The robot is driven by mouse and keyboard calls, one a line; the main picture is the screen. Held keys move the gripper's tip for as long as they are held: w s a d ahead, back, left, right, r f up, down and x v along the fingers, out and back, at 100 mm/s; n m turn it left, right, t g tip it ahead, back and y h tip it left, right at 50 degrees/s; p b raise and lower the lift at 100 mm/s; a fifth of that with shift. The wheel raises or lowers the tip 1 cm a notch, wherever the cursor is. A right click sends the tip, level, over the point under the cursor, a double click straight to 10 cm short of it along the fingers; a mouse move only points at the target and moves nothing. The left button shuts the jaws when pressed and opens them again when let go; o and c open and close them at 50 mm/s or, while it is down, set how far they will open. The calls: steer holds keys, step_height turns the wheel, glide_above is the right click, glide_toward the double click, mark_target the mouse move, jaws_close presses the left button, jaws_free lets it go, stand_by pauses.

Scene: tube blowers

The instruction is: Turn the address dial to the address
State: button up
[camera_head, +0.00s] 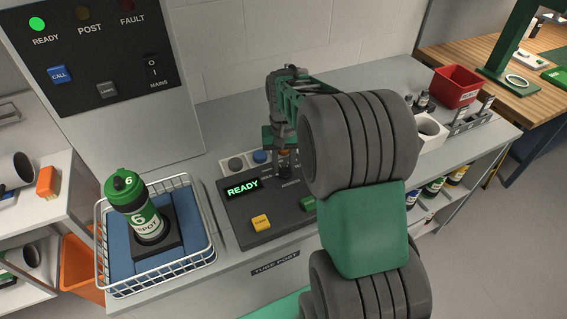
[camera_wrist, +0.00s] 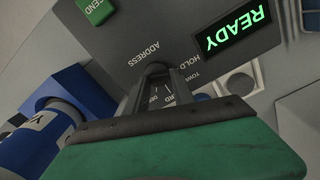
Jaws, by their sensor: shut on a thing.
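The console (camera_head: 262,232) stands on the bench, with a green lit READY display (camera_head: 243,190) that also shows inverted in the wrist view (camera_wrist: 238,27). My gripper (camera_head: 284,160) reaches down over the console's back part and is shut on the dark address dial (camera_wrist: 156,69), below the word ADDRESS. The fingers cover most of the dial, so I cannot tell its setting. A green and white canister (camera_head: 137,212), marked 6 and DEPOT, stands upright on a dark base in the white wire basket (camera_head: 207,262).
A yellow button (camera_head: 261,222) is at the console's front; a green SEND button (camera_wrist: 97,10) shows in the wrist view. The upright panel (camera_head: 100,75) at left has its READY lamp lit. A red bin (camera_head: 456,87) stands at right. My arm hides the console's right part.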

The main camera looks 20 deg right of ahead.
steer(key=shift+m, duration=0.4)
jaws_close()
steer(key=m, duration=0.4)
steer(key=shift+d+m, duration=0.1)
steer(key=shift+m, duration=0.2)
steer(key=m, duration=0.5)
steer(key=shift+d, duration=0.15)
steer(key=m, duration=0.5)
steer(key=shift+d+m, duration=0.15)
steer(key=shift+m, duration=0.25)
steer(key=shift+s+m, duration=0.15)
steer(key=shift+m, duration=2.15)
steer(key=o, duration=1)
jaws_free()
steer(key=shift+o, duration=0.2)
